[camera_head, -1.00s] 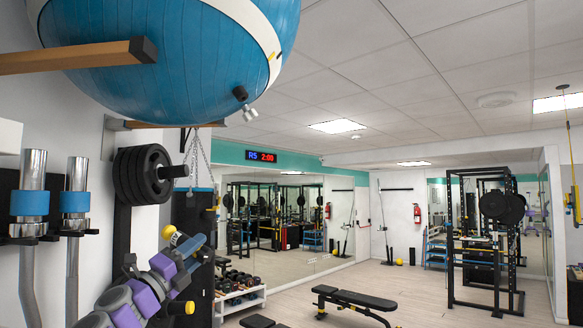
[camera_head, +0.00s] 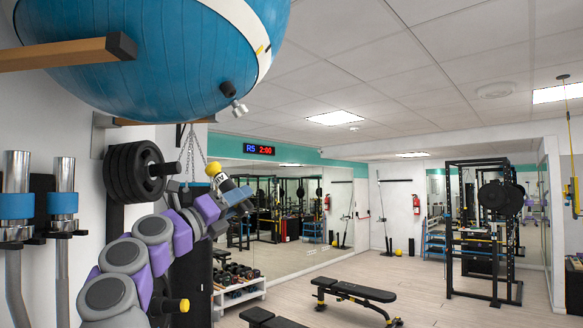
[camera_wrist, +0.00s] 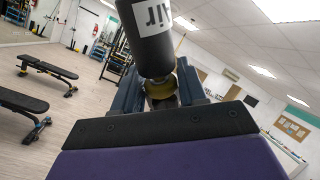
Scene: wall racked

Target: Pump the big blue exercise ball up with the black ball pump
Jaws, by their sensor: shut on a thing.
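The big blue exercise ball (camera_head: 140,60), with a white band, fills the upper left of the head view. It rests on wooden rack arms on the wall. A small dark and silver valve fitting (camera_head: 235,103) sticks out of its lower right side. My gripper (camera_head: 238,193) is below that fitting, apart from the ball. It is shut on the black ball pump (camera_head: 226,183), whose yellow end points up and left. In the wrist view, the pump (camera_wrist: 153,45) has a white "Air" label and stands between my gripper's jaws (camera_wrist: 160,88). The ball is not in the wrist view.
A wooden rack arm (camera_head: 70,54) juts out beside the ball. Black weight plates (camera_head: 140,172) hang on the wall, left of my gripper. A dumbbell shelf (camera_head: 240,292) and a bench (camera_head: 355,292) stand lower down. The space right of the ball is free.

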